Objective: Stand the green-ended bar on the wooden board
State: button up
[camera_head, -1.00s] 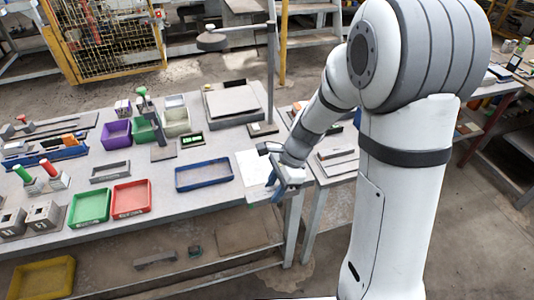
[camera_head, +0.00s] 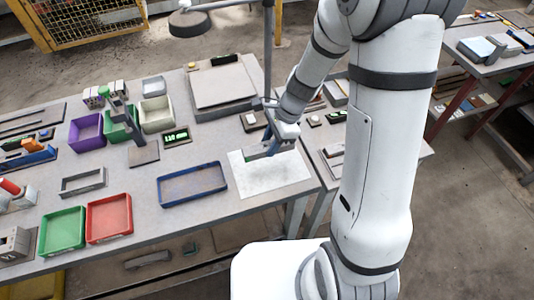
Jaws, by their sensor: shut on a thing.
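My gripper (camera_head: 268,143) is low over the pale sheet (camera_head: 285,171) at the table's right end. It is shut on a small grey-blue thing (camera_head: 255,154), too small and partly hidden to identify; I see no green end on it.
A blue tray (camera_head: 192,184) lies left of the sheet. Red (camera_head: 109,217) and green (camera_head: 62,231) trays are at the front left. A thick grey slab (camera_head: 222,88) and a thin post (camera_head: 268,60) stand behind.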

jog(key=shift+s+f, duration=0.1)
jog(key=shift+f, duration=3.3)
jog(key=shift+f+b, duration=0.25)
jog(key=shift+b, duration=0.05)
jog(key=o, duration=1.2)
jog(key=shift+r, duration=0.1)
jog(key=shift+c, duration=0.2)
